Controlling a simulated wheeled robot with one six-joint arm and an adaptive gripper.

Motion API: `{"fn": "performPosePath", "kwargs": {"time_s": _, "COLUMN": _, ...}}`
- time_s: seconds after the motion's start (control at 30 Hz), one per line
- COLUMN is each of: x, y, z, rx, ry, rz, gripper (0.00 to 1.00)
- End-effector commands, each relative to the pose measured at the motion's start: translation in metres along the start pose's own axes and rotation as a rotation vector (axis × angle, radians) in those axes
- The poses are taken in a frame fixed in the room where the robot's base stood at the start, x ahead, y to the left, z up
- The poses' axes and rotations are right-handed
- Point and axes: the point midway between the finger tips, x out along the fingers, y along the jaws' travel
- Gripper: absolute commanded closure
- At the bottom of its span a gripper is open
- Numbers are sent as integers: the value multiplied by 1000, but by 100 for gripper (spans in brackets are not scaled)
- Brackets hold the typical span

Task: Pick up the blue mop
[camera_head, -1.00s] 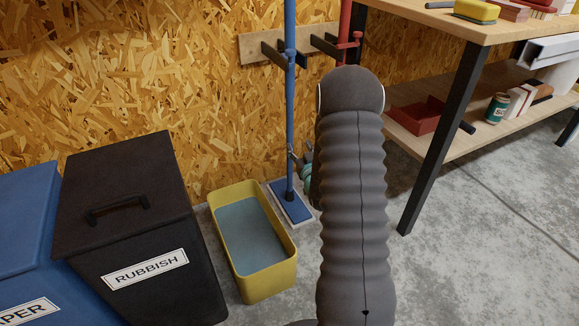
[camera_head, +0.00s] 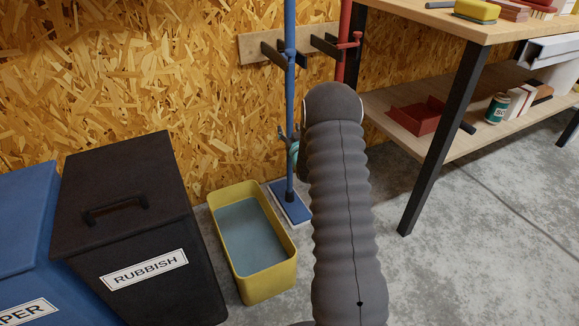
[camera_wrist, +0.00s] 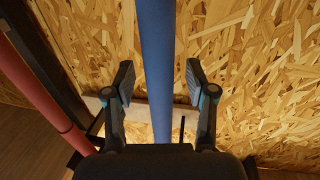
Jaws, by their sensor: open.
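The blue mop (camera_head: 290,117) stands upright against the chipboard wall, its pole in a wall rack and its flat blue head (camera_head: 289,204) on the floor. In the wrist view the blue pole (camera_wrist: 157,60) runs between the two fingers of my gripper (camera_wrist: 158,82), with a gap on each side. My gripper is open and not closed on the pole. In the head view my gripper (camera_head: 288,135) is at the pole below the rack, partly hidden behind my arm.
A red pole (camera_head: 347,45) hangs in the rack (camera_head: 262,47) to the right. A yellow tub (camera_head: 281,282) stands left of the mop head, beside the black rubbish bin (camera_head: 130,225). A bench (camera_head: 441,130) with a lower shelf stands at right.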

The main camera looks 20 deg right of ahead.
Motion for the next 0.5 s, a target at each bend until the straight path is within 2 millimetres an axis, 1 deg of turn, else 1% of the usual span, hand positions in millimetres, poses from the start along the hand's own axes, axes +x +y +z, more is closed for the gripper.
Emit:
{"fn": "performPosePath", "kwargs": {"time_s": 0.2, "x": 1, "y": 0, "z": 0, "rx": 0, "ry": 0, "rz": 0, "gripper": 44}}
{"fn": "performPosePath", "kwargs": {"time_s": 0.23, "x": 1, "y": 0, "z": 0, "rx": 0, "ry": 0, "rz": 0, "gripper": 49}}
{"fn": "performPosePath", "kwargs": {"time_s": 0.27, "x": 1, "y": 0, "z": 0, "rx": 0, "ry": 0, "rz": 0, "gripper": 57}}
{"fn": "performPosePath", "kwargs": {"time_s": 0.3, "x": 1, "y": 0, "z": 0, "rx": 0, "ry": 0, "rz": 0, "gripper": 67}}
{"fn": "performPosePath", "kwargs": {"time_s": 0.37, "x": 1, "y": 0, "z": 0, "rx": 0, "ry": 0, "rz": 0, "gripper": 82}}
{"fn": "performPosePath", "kwargs": {"time_s": 0.4, "x": 1, "y": 0, "z": 0, "rx": 0, "ry": 0, "rz": 0, "gripper": 92}}
{"fn": "performPosePath", "kwargs": {"time_s": 0.43, "x": 1, "y": 0, "z": 0, "rx": 0, "ry": 0, "rz": 0, "gripper": 99}}
{"fn": "performPosePath", "kwargs": {"time_s": 0.5, "x": 1, "y": 0, "z": 0, "rx": 0, "ry": 0, "rz": 0, "gripper": 100}}
